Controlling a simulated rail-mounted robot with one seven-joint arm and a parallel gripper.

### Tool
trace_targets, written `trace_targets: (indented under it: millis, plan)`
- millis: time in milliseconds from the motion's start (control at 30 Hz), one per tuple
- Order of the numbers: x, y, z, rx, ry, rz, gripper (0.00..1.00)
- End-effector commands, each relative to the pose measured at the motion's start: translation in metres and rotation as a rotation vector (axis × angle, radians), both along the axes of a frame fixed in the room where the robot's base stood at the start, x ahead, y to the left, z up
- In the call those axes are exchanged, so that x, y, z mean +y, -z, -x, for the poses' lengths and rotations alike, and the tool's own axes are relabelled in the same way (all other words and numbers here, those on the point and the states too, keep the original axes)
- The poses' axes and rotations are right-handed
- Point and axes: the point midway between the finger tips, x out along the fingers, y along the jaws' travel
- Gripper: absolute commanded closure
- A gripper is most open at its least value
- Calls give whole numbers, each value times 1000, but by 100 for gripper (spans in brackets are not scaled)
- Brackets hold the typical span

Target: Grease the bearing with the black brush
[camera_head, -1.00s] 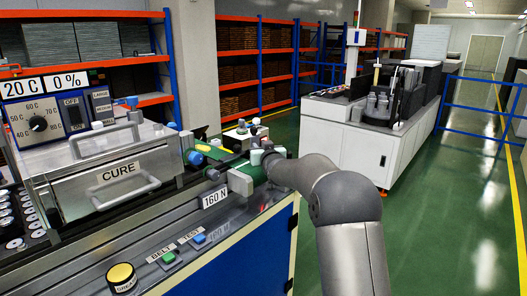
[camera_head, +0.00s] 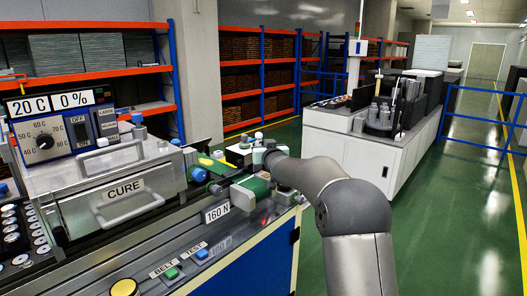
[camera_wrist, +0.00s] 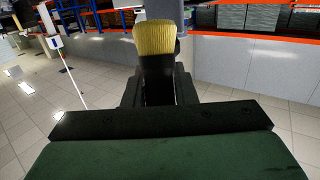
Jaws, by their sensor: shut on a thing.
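My gripper (camera_head: 264,153) is beside a small white box (camera_head: 240,153) with knobs on top, at the far end of the bench. In the wrist view my gripper (camera_wrist: 158,92) is shut on a dark upright piece with a yellow top (camera_wrist: 157,38). This looks like the black brush with yellow bristles, but its full handle is hidden. A green surface with a dark edge (camera_wrist: 160,150) fills the bottom of the wrist view; I cannot tell what it is. I cannot make out the bearing for certain in either view.
A white machine (camera_head: 350,140) stands across the green floor. Free floor lies to the right.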

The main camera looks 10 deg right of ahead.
Motion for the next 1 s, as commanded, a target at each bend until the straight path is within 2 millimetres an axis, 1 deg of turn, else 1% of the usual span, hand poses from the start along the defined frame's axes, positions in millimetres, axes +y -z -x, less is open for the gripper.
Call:
trace_targets:
  millis: [267,633,1000]
  plan:
    - [0,-1,0,0,0,0,98]
    - [-1,-29,0,0,1,-1,98]
    - [0,-29,0,0,1,-1,98]
